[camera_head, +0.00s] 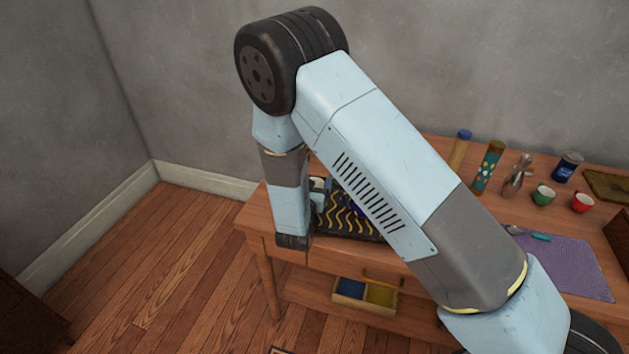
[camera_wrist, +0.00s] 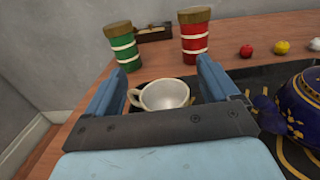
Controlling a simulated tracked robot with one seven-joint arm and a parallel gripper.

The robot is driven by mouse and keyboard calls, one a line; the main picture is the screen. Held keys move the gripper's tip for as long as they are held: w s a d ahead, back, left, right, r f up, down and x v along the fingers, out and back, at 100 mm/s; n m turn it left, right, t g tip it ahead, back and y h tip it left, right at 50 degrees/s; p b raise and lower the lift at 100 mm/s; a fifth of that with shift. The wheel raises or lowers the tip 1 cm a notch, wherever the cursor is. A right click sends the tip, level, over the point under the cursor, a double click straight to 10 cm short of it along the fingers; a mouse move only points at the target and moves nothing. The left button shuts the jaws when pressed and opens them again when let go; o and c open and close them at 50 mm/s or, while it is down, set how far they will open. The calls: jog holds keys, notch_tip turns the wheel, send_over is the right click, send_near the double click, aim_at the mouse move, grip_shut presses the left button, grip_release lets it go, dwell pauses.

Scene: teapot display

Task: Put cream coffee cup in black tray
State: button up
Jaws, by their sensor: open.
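The cream coffee cup (camera_wrist: 164,96) stands upright between the fingers of my gripper (camera_wrist: 163,76) in the wrist view, its handle to the left. My gripper is open, with a finger on each side of the cup; I cannot tell if either touches it. The black tray (camera_wrist: 262,78) with yellow wavy lines shows behind and to the right of the cup. The cup's base is hidden by my gripper, so its contact with the tray is unclear. In the head view, the tray (camera_head: 338,222) is partly covered by my arm.
A dark blue teapot with gold decoration (camera_wrist: 298,112) stands close on the right. A green jar (camera_wrist: 123,46) and a red jar (camera_wrist: 195,36) stand behind. In the head view, a green cup (camera_head: 543,195), a red cup (camera_head: 582,202) and a purple cloth (camera_head: 575,265) are to the right.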

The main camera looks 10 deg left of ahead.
jog(key=s, duration=1.1)
jog(key=w+d+r+m+g+h, duration=0.2)
jog(key=w+d+r+m+h, duration=0.1)
jog(key=d+r+m+h, duration=0.4)
jog(key=w+d+r+m+g+h, duration=0.2)
jog(key=w+d+r+m+h, duration=0.1)
jog(key=d+r, duration=0.4)
jog(key=s+d+r+m+g+h, duration=0.1)
jog(key=d+r+m+g, duration=0.25)
jog(key=d, duration=0.35)
jog(key=s+d+r+m+g+h, duration=0.1)
jog(key=d+r+m+g, duration=0.2)
jog(key=d+m, duration=0.35)
jog(key=s+d+r+m+g+y, duration=0.4)
jog(key=s+d+r+m+g, duration=0.25)
jog(key=s+d, duration=0.4)
jog(key=s+d+r+m+t+y, duration=0.2)
jog(key=s+r+m+t+y, duration=0.2)
jog(key=s+r+m+y, duration=0.3)
jog(key=s+r+m, duration=0.1)
jog(key=m, duration=0.1)
jog(key=shift+s+d+r+m+t+y, duration=0.2)
jog(key=shift+d+r+m+t+y, duration=0.05)
jog(key=shift+r+m+t+y, duration=0.1)
